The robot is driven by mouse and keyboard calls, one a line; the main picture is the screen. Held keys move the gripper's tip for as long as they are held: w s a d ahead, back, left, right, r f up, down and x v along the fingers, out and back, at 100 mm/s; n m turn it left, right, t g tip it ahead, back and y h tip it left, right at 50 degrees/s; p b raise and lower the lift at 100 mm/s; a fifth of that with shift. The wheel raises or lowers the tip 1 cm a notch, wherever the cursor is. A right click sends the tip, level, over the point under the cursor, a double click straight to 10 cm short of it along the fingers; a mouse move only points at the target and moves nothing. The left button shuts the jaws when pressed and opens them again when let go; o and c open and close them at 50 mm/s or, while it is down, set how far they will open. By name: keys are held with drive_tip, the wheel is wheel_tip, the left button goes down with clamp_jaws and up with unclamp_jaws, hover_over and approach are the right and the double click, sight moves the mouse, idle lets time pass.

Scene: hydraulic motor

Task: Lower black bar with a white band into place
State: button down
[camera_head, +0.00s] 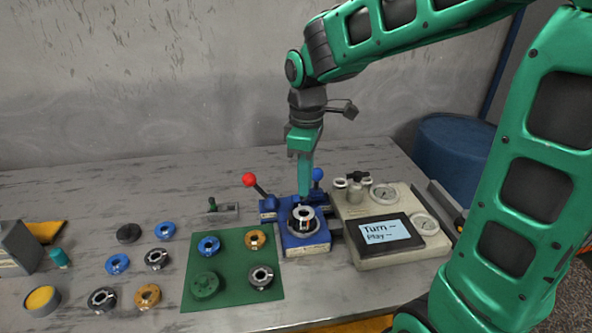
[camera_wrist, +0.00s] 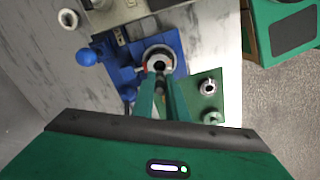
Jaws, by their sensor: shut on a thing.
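My gripper (camera_head: 307,198) points straight down over the blue fixture (camera_head: 306,241) on the table. It is shut on a small, mostly hidden piece, which I take for the black bar with a white band. In the wrist view, the fingertips (camera_wrist: 160,78) meet at the near side of a pale ring with a dark centre (camera_wrist: 158,57), seated in the blue fixture. The ring also shows in the head view (camera_head: 302,218). I cannot tell whether the held piece touches the ring or how deep it sits.
A red-knobbed lever (camera_head: 250,180) and a blue-knobbed lever (camera_head: 317,174) flank the fixture. A beige panel with a screen (camera_head: 382,232) stands close on its right. A green mat (camera_head: 233,270) with several round parts lies to its left, with more loose parts beyond.

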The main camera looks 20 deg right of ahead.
drive_tip(key=shift+w+d+f, duration=0.1)
drive_tip(key=shift+f, duration=0.05)
drive_tip(key=shift+f, duration=1.6)
drive_tip(key=shift+r, duration=0.1)
drive_tip(key=shift+f, duration=1.45)
idle(2.2)
drive_tip(key=c, duration=1.3)
unclamp_jaws()
drive_tip(key=shift+r, duration=3.1)
